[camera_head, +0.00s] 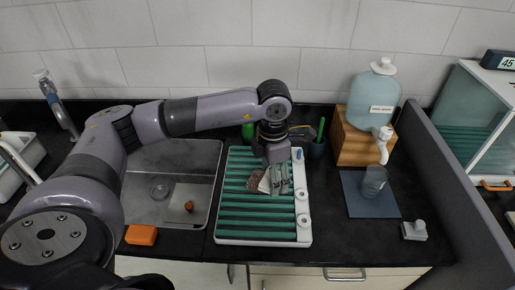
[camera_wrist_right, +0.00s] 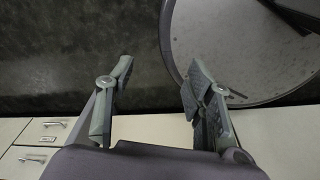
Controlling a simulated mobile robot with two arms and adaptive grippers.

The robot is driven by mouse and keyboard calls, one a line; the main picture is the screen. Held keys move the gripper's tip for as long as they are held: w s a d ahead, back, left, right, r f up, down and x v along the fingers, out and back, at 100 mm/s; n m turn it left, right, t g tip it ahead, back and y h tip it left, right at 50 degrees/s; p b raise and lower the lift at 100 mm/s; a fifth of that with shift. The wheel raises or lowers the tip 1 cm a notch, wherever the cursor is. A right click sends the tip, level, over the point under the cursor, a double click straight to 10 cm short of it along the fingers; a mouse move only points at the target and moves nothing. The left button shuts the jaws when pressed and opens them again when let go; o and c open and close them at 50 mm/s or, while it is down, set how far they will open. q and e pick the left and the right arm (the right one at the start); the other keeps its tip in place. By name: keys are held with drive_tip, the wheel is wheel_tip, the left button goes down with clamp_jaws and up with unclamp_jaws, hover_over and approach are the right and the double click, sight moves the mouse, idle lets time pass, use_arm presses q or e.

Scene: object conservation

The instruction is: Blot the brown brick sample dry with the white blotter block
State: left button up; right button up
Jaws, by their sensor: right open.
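A brown, speckled piece (camera_head: 256,178), which looks like the brick sample, is at the middle of the green-slatted rack (camera_head: 250,236). A small white patch (camera_head: 264,184) shows right beside it; I cannot tell what it belongs to. My left gripper (camera_head: 279,180) is low over the rack, just right of both, pointing down; whether it grips anything is unclear. A pale block with a knob (camera_head: 414,231), possibly the blotter block, stands on the counter at the right. My right gripper (camera_wrist_right: 155,105) is open and empty in the right wrist view; it does not show in the head view.
A sink (camera_head: 208,150) at the left holds a tray with a small brown piece (camera_head: 189,206). An orange sponge (camera_head: 141,235) lies at the counter front. A dispenser (camera_head: 375,100) on a wooden stand, a cup (camera_head: 374,182) on a blue mat and a grey partition (camera_head: 455,165) are right.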

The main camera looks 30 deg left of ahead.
sight(257, 178)
use_arm(q)
drive_tip(key=a+n, duration=0.1)
drive_tip(key=n, duration=0.1)
drive_tip(key=w+n, duration=0.1)
drive_tip(key=n, duration=0.2)
drive_tip(key=w+a+n+p, duration=0.1)
drive_tip(key=n, duration=0.2)
drive_tip(key=shift+w+a+r, duration=0.1)
drive_tip(key=shift+a, duration=0.2)
drive_tip(key=shift+w+a+f+n+b, duration=0.4)
drive_tip(key=shift+a+f+n, duration=0.55)
drive_tip(key=shift+n, duration=1.4)
drive_tip(key=shift+w+a+f+n+b, duration=0.35)
drive_tip(key=shift+a+f+n, duration=0.65)
drive_tip(key=shift+n, duration=1.3)
drive_tip(key=shift+w+a+f+n+b, duration=0.25)
drive_tip(key=shift+w+a+f+n, duration=0.25)
drive_tip(key=shift+f+n, duration=1.35)
drive_tip(key=shift+r+n, duration=0.5)
drive_tip(key=shift+r, duration=0.05)
use_arm(e)
drive_tip(key=shift+w+a+f, duration=0.15)
drive_tip(key=shift+w+f, duration=0.1)
drive_tip(key=shift+f, duration=0.05)
use_arm(q)
drive_tip(key=shift+s+f+b, duration=0.1)
drive_tip(key=shift+f+b, duration=0.3)
drive_tip(key=shift+f, duration=0.15)
use_arm(e)
drive_tip(key=shift+f, duration=0.4)
